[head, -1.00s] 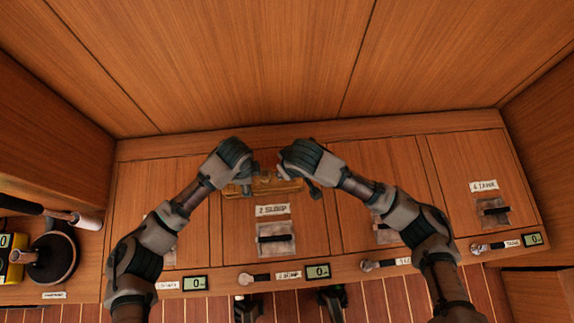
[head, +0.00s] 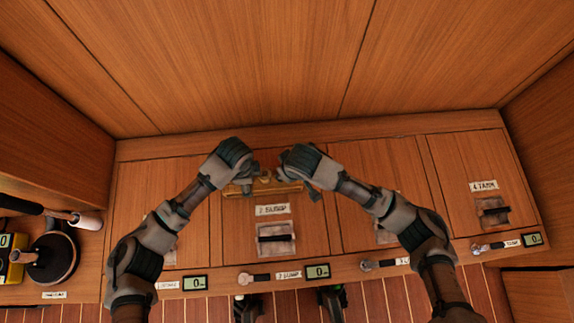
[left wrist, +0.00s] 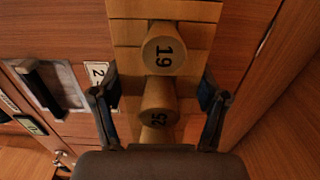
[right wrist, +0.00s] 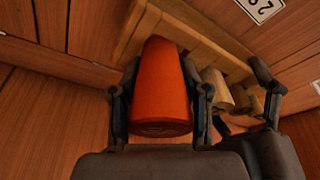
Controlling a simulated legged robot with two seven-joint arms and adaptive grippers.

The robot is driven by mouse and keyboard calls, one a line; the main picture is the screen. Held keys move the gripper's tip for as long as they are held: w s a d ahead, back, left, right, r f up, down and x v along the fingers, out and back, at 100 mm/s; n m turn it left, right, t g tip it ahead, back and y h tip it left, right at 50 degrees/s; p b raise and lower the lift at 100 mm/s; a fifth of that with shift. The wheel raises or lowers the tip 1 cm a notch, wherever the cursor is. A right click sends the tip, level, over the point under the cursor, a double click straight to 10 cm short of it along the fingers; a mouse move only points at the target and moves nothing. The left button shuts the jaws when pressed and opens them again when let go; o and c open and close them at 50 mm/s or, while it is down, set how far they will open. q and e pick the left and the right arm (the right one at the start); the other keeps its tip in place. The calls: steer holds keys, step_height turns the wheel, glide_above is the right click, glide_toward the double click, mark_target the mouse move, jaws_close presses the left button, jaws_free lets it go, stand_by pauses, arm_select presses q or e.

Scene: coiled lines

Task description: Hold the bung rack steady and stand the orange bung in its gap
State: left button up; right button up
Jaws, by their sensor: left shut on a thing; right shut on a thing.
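The wooden bung rack (head: 288,187) lies on the bench top behind the second hatch. In the left wrist view the rack (left wrist: 192,12) holds tan bungs marked 19 (left wrist: 163,49) and 25 (left wrist: 158,98). My left gripper (left wrist: 159,108) has a finger on each side of the rack and is shut on it. My right gripper (right wrist: 161,108) is shut on the orange bung (right wrist: 160,85), wide end toward the wrist camera. The bung's narrow end is against or just over the rack (right wrist: 205,35); I cannot tell whether it sits in the gap. The head view hides the bung.
Hatches with labels and black handles line the bench, including one labelled tank (head: 492,210). Small displays (head: 317,271) and levers run along the front edge. A dark round object (head: 52,256) stands at far left. A wood panel rises behind.

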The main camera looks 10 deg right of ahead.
steer(key=shift+s+f, duration=0.1)
stand_by(0.3)
steer(key=shift+r, duration=0.35)
steer(key=shift+f, duration=0.3)
stand_by(3.6)
steer(key=shift+r, duration=0.3)
steer(key=shift+f, duration=0.25)
stand_by(1.5)
steer(key=shift+r, duration=0.25)
stand_by(0.4)
stand_by(0.4)
steer(key=o, duration=1.3)
steer(key=shift+c, duration=0.2)
